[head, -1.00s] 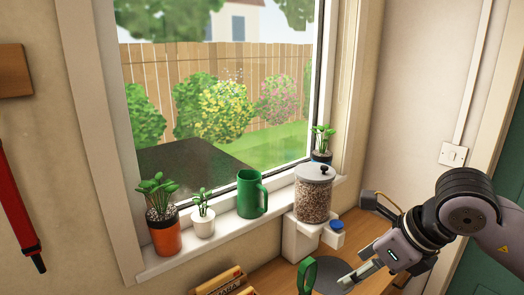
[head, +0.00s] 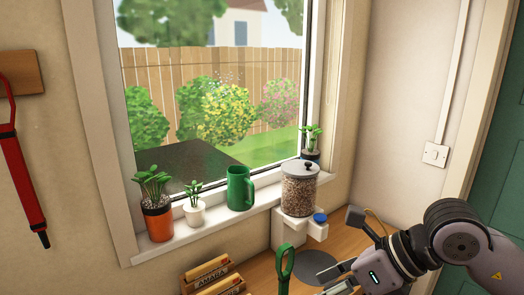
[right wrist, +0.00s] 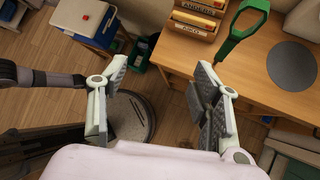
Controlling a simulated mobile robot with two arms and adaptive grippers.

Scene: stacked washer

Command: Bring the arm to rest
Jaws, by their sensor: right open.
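My right arm (head: 465,240) comes in from the right in the head view, bent over the wooden desk's right side. Its gripper (head: 342,278) points left and down towards the desk, close to the grey round mat (head: 316,265). In the right wrist view the two fingers of the gripper (right wrist: 158,92) stand wide apart with nothing between them. Below that gap I see the floor and a dark round base. My left gripper does not show in the head view.
A glass jar (head: 299,190) stands on a white dispenser (head: 289,230) near the sill. A green mug (head: 240,188) and potted plants line the window sill.

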